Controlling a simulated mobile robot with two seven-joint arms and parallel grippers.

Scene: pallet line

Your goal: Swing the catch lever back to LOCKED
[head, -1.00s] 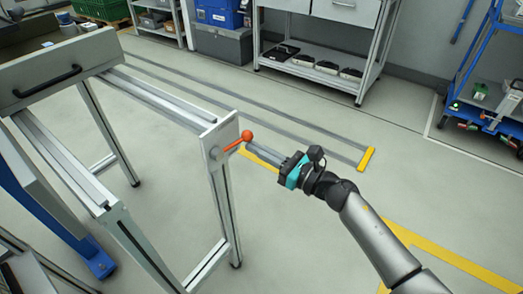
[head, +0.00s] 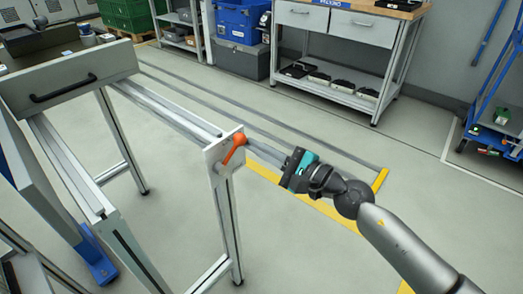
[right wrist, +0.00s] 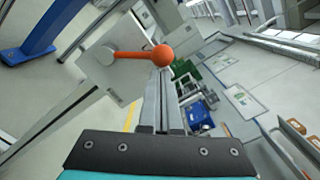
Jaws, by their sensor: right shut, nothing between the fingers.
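The catch lever (head: 232,152) is orange with a ball knob, on a pale plate (head: 214,153) at the end of the metal rail frame. In the head view it slants steeply up to the right from its pivot. In the right wrist view the lever (right wrist: 135,54) runs from the plate to its knob. My right gripper (head: 251,147) is shut and empty, its fingertips close beside the knob; I cannot tell if they touch. The fingers also show in the right wrist view (right wrist: 166,78), just below the knob. No LOCKED marking is readable. My left gripper is not in view.
A workbench (head: 345,70) and a blue trolley (head: 495,110) stand at the back. The floor right of the frame is clear.

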